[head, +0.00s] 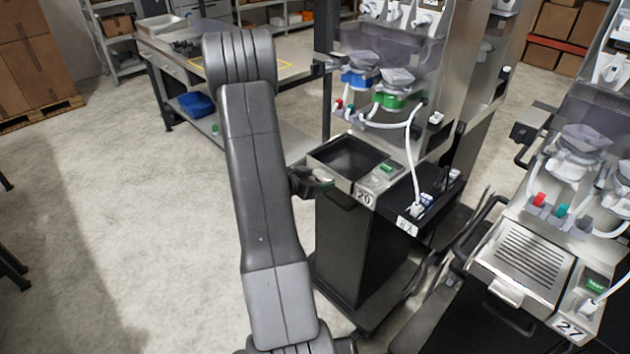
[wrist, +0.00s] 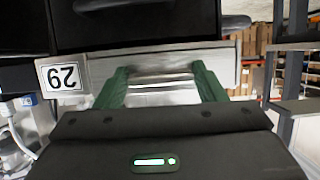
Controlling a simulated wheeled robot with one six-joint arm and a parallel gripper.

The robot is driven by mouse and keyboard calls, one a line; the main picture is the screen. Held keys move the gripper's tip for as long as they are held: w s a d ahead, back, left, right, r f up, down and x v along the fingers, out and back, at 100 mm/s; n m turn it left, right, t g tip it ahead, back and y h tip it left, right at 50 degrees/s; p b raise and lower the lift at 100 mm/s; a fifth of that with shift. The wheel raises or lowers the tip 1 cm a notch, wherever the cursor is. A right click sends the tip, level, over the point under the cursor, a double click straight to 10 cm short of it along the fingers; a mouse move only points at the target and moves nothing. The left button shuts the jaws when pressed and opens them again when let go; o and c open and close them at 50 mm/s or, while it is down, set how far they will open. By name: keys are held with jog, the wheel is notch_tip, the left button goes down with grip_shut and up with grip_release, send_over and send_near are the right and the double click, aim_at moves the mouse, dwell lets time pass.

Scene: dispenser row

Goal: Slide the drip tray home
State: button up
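The dispenser station labelled 29 has a dark, open rectangular bay (head: 350,157) in its top, with no slotted grille showing. My gripper (head: 318,182) is at the front left of this station, partly behind my arm. In the wrist view, upside down, the two green fingers (wrist: 161,72) stand apart at the pale metal front strip (wrist: 225,60). A bright metal piece (wrist: 163,92), perhaps the drip tray's front tab, lies between them. I cannot tell whether the fingers press on it. The rest of the tray cannot be made out clearly.
The 29 label (wrist: 62,77) is beside the fingers. At the right, station 27 has a slotted tray (head: 522,262) in its top. A workbench (head: 290,75) stands behind my arm. The floor (head: 150,200) at left is clear.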

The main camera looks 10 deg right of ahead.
jog(key=o, duration=0.5)
jog(key=shift+c, duration=0.2)
jog(key=b+v, duration=0.1)
jog(key=v, duration=1.3)
jog(key=shift+f, duration=0.15)
jog(key=p+x, duration=0.1)
jog(key=x, duration=1.2)
jog(key=shift+w+d, duration=0.15)
jog(key=shift+d, duration=0.1)
jog(key=shift+s+a, duration=0.3)
jog(key=shift+a, duration=0.15)
